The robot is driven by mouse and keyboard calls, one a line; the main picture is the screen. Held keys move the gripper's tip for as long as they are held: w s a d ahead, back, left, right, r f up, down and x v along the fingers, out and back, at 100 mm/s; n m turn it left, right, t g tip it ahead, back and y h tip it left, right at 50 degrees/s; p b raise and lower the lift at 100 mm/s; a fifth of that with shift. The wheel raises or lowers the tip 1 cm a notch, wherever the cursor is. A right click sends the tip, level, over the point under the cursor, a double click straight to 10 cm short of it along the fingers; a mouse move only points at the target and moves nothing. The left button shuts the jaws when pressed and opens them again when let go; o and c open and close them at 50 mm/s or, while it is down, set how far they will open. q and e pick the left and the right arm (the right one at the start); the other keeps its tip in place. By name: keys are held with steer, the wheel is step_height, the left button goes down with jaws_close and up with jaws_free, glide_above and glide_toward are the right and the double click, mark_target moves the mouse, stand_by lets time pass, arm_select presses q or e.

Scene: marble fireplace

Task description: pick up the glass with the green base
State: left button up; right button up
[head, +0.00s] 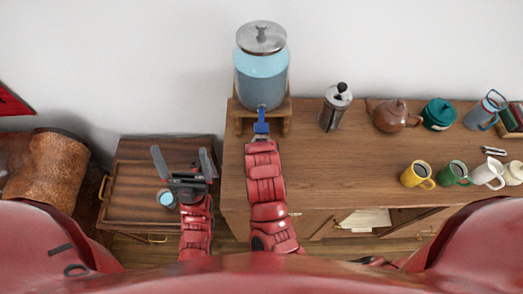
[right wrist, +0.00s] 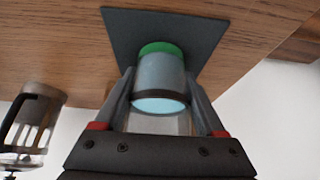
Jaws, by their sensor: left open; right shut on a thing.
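The glass with the green base (right wrist: 160,49) is in the right wrist view, with a pale blue surface at its near, dark-rimmed end. The fingers of my right gripper (right wrist: 160,80) are on both sides of it and shut on it. Its green end is over a dark square pad (right wrist: 122,30); I cannot tell whether they touch. In the head view my right arm reaches toward the dispenser stand, and the held glass cannot be made out. My left gripper (head: 182,162) is open and empty, above the low wooden table.
A drink dispenser (head: 261,80) stands at the cabinet's left end. A French press (head: 333,108) is to its right, also in the right wrist view (right wrist: 28,130). A teapot (head: 394,116) and mugs (head: 417,175) stand farther right. A pale blue-topped cup (head: 167,199) is beside my left gripper.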

jaws_close()
